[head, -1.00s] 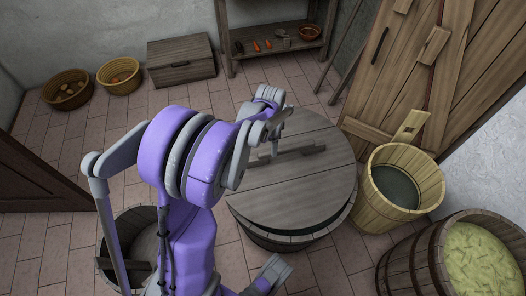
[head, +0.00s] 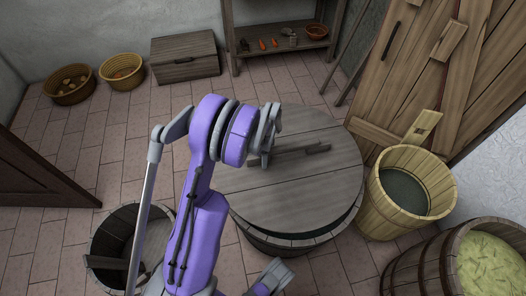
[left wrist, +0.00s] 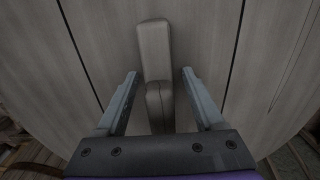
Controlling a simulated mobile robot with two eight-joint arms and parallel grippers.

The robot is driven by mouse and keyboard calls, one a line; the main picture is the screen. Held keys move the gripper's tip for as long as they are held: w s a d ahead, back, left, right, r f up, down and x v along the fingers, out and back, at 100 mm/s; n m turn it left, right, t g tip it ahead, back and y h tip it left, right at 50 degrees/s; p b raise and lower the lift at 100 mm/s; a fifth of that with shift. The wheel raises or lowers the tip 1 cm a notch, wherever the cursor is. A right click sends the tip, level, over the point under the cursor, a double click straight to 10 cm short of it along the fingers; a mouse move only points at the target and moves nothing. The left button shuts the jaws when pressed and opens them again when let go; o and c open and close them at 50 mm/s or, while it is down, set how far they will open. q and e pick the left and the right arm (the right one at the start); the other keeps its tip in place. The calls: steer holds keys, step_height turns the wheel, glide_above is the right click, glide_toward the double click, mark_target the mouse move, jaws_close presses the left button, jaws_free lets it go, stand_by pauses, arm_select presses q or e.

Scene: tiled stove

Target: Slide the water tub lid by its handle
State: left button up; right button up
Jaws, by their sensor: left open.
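The round grey wooden lid (head: 310,185) covers most of the water tub (head: 290,243); a thin dark strip shows between them along the near right edge. The bar handle (head: 297,154) lies across the lid's top. My left gripper (head: 266,158) is over the handle's left end, pointing down. In the left wrist view my open left gripper (left wrist: 159,74) has one finger on each side of the handle (left wrist: 154,48), with gaps on both sides. The arm hides the lid's left edge in the head view.
A pale wooden bucket (head: 375,205) stands close to the tub's right, and a barrel of shredded greens (head: 430,268) is at the lower right. An open barrel (head: 108,237) stands left of my arm. A shelf (head: 280,52) and chest (head: 185,72) are behind.

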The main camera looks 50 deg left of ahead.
arm_select(q)
steer(key=shift+f, duration=0.45)
steer(key=shift+c, duration=0.2)
jaws_close()
stand_by(0.9)
stand_by(0.4)
